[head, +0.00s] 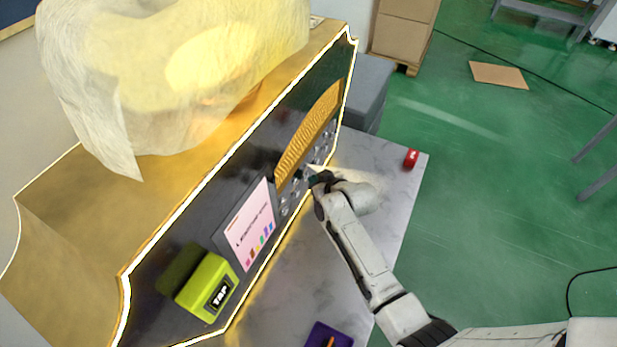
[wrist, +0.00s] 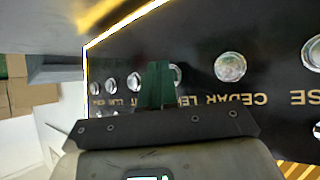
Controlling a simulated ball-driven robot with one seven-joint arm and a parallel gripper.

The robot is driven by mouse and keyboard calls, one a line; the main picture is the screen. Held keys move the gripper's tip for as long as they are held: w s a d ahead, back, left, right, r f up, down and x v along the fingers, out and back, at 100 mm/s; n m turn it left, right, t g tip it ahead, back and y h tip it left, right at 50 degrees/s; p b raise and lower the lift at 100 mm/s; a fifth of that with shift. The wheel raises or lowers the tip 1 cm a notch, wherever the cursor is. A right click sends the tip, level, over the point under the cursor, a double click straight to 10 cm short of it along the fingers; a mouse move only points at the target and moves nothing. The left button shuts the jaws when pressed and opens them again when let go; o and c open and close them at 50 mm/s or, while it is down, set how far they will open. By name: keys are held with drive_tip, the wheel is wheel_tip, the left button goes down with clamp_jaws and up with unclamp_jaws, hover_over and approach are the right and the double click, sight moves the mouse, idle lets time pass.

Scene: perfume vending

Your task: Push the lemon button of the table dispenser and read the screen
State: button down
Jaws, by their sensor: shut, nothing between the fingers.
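The dispenser (head: 190,225) is a black-fronted machine with a glowing edge on the table. Its front carries rows of round silver buttons. In the wrist view the labels are upside down. The lemon button (wrist: 178,74) is partly hidden behind my fingers, its label showing only as "LEM". My gripper (head: 304,175) is shut and empty, its green fingers (wrist: 157,66) at the panel in front of that button. I cannot tell whether they touch it.
The cedar button (wrist: 230,66) is right of my fingers in the wrist view. A green TAP box (head: 208,288) sits left of the screen. A red item (head: 411,159) and a purple tray (head: 328,336) lie on the marble table (head: 385,215). Cardboard boxes (head: 403,30) stand behind.

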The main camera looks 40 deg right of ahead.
drive_tip(key=shift+s, duration=0.1)
drive_tip(key=shift+s+d+p, duration=0.25)
drive_tip(key=shift+s+p, duration=0.05)
drive_tip(key=shift+s, duration=0.4)
drive_tip(key=shift+s+d+p, duration=0.2)
drive_tip(key=shift+s+d, duration=0.1)
drive_tip(key=shift+s, duration=0.5)
drive_tip(key=shift+s+d+p, duration=0.15)
drive_tip(key=shift+s+d, duration=0.1)
drive_tip(key=shift+s, duration=0.5)
drive_tip(key=shift+s+d+p, duration=0.2)
drive_tip(key=shift+s+d, duration=0.1)
drive_tip(key=shift+s, duration=0.5)
drive_tip(key=s+a+r+g, duration=0.2)
drive_tip(key=s+a, duration=0.3)
drive_tip(key=s, duration=0.3)
drive_tip(key=s+a+r+n+g+y, duration=0.1)
drive_tip(key=s+a+r+g, duration=0.2)
drive_tip(key=s, duration=0.5)
drive_tip(key=s+a+r+g, duration=0.2)
drive_tip(key=s+a+g, duration=0.2)
drive_tip(key=s+a, duration=0.3)
drive_tip(key=shift+s+r+n+g+y, duration=0.2)
drive_tip(key=shift+s+n+g+y, duration=0.15)
drive_tip(key=shift+s, duration=0.25)
